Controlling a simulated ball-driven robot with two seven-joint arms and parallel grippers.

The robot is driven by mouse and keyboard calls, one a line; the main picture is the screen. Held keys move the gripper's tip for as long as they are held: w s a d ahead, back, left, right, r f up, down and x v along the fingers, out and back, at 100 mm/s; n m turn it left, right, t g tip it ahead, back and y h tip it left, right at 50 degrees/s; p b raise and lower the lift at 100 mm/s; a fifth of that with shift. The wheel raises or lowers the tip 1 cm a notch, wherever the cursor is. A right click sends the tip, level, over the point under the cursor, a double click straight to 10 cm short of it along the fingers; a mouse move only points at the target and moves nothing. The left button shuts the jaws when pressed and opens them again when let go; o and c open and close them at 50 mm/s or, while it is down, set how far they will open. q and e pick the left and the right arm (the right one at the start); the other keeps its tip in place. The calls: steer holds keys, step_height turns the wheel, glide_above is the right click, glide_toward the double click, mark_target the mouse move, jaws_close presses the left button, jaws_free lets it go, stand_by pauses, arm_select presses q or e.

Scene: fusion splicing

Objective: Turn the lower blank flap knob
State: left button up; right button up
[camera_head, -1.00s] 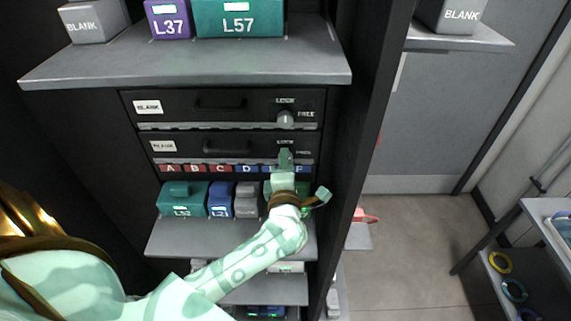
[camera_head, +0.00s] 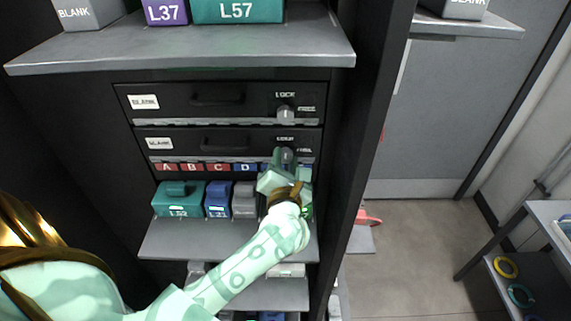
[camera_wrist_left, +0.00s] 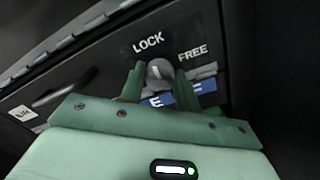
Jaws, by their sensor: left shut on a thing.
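The lower blank flap (camera_head: 183,143) is a black panel with a white BLANK label and a dark recessed handle. Its round grey knob (camera_wrist_left: 159,70) sits between the LOCK and FREE labels in the left wrist view. The pale mark on the knob looks roughly upright in that view, towards the LOCK side. My left gripper (camera_wrist_left: 157,86) has its green fingers on either side of the knob and is shut on it. In the head view my left gripper (camera_head: 283,160) partly covers the knob and the FREE label. My right gripper is not in view.
The upper blank flap (camera_head: 178,102) has its own knob (camera_head: 286,113). Red and blue lettered tabs (camera_head: 217,167) run below the lower flap. A teal box (camera_head: 180,203) and other boxes stand on the shelf beneath. A dark cabinet post (camera_head: 362,130) rises close on the right.

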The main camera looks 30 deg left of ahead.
arm_select(q)
steer(key=shift+n, duration=0.4)
steer(key=o, duration=1)
steer(key=v, duration=1.6)
steer(key=shift+s, duration=0.25)
